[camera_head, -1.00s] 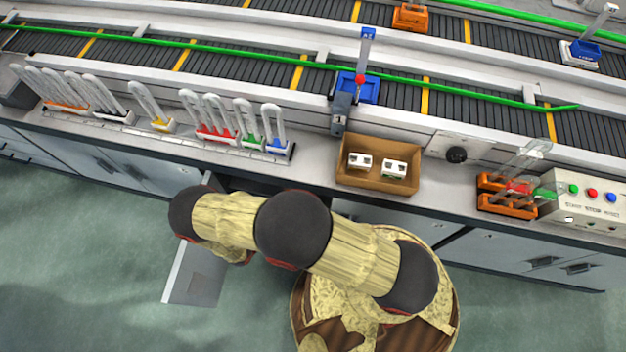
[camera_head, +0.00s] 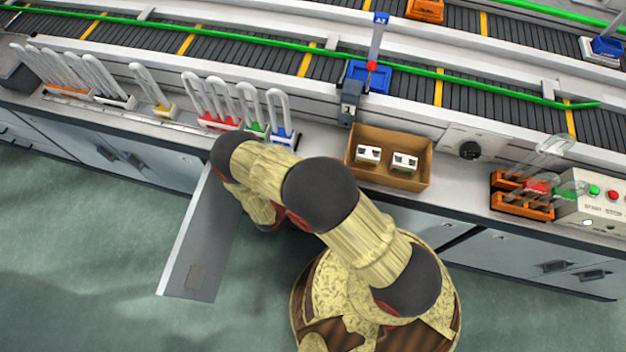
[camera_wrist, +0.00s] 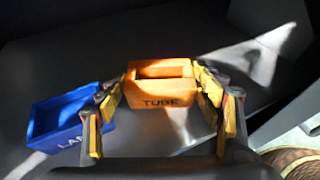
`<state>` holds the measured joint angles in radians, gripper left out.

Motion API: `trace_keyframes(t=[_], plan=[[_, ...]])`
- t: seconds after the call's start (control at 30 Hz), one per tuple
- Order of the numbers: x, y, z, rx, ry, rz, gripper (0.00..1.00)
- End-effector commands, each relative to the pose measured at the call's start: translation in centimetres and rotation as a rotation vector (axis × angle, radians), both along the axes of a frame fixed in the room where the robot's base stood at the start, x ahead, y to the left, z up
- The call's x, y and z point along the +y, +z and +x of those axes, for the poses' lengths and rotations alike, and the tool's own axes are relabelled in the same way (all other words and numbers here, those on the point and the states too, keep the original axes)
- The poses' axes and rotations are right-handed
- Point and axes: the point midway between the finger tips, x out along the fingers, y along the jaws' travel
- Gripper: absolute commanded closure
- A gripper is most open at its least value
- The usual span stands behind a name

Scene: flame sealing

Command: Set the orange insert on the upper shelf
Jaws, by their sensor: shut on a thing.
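The orange insert (camera_wrist: 160,101), an open-topped block marked TUBE, sits between the fingers of my gripper (camera_wrist: 160,92) in the wrist view. The yellow finger pads are closed on its left and right sides. A blue insert (camera_wrist: 66,118) with partly hidden lettering lies just left of my gripper on a grey surface (camera_wrist: 60,65). I cannot tell whether the orange insert touches the surface under it. In the head view my gripper is hidden behind my arm, low at the front of the bench.
An open grey panel (camera_head: 205,235) stands out from the bench front, left of my arm. The bench top holds a cardboard box (camera_head: 419,181) with white pieces, tube racks (camera_head: 525,205) and several padlock-like loops (camera_head: 238,105). A conveyor (camera_head: 250,50) runs behind.

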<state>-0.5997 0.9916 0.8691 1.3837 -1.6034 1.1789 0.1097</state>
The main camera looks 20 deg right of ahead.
Motion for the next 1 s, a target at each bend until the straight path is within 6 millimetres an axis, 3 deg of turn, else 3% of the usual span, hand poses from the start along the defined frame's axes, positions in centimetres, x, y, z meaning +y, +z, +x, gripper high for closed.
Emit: trace_keyframes(t=[0.4, 0.43, 0.53, 1.0], plan=[[0.04, -0.67, 0.05, -0.002, -0.001, 0.0, 0.64], [0.04, -0.63, 0.03, -0.001, 0.0, 0.001, 0.33], [0.04, -0.56, 0.03, -0.001, 0.0, 0.001, 0.27], [0.56, 0.16, -0.18, -0.002, 0.002, 0.001, 0.26]])
